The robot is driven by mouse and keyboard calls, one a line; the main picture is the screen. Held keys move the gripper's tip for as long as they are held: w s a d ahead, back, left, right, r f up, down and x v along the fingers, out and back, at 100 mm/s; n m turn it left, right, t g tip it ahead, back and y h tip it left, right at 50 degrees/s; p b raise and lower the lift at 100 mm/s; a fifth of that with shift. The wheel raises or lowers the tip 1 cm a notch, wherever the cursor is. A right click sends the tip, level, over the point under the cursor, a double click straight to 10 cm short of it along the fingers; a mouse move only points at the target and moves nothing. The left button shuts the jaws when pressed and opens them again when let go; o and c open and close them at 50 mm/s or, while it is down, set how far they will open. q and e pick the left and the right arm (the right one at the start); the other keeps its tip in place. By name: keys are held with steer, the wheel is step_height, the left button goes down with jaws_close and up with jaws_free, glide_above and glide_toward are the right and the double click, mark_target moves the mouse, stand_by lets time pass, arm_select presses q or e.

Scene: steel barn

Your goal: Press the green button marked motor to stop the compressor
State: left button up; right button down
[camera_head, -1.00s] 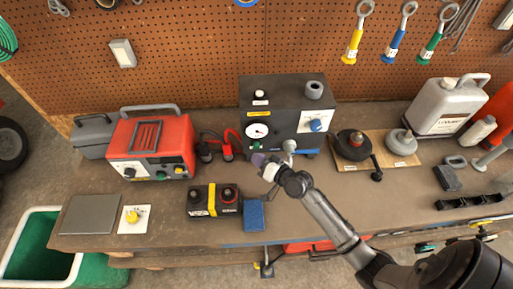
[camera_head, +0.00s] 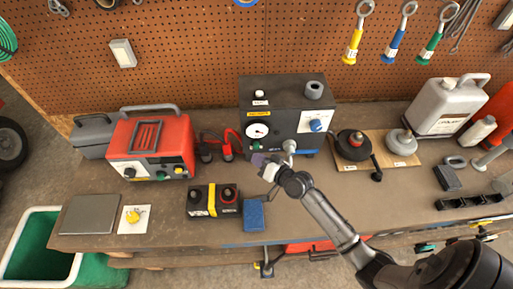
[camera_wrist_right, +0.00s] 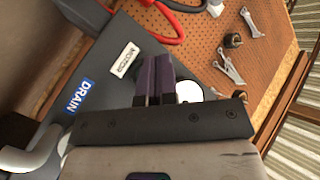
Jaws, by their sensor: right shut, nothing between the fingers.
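The compressor (camera_head: 278,112) is a dark box with a grey panel at the back middle of the bench. My right gripper (camera_head: 258,159) is shut and empty, just in front of the lower left of this front. In the right wrist view its purple-padded fingers (camera_wrist_right: 160,77) are together beside the white MOTOR label (camera_wrist_right: 124,60), near the blue DRAIN label (camera_wrist_right: 77,96). The green button is not visible there; contact cannot be told. My left gripper is not in view.
A red charger (camera_head: 150,150) with black and red leads stands to the left. A battery (camera_head: 213,200) and a blue sponge (camera_head: 254,215) lie in front of the compressor. A wooden board (camera_head: 377,163) with round items lies to the right. A pegboard (camera_head: 200,50) closes the back.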

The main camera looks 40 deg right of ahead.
stand_by(0.3)
steer(key=shift+w+d, duration=0.1)
steer(key=shift+w, duration=0.05)
steer(key=shift+w+d, duration=0.2)
steer(key=shift+w, duration=0.05)
steer(key=shift+w+d, duration=0.1)
steer(key=shift+w, duration=0.05)
stand_by(0.8)
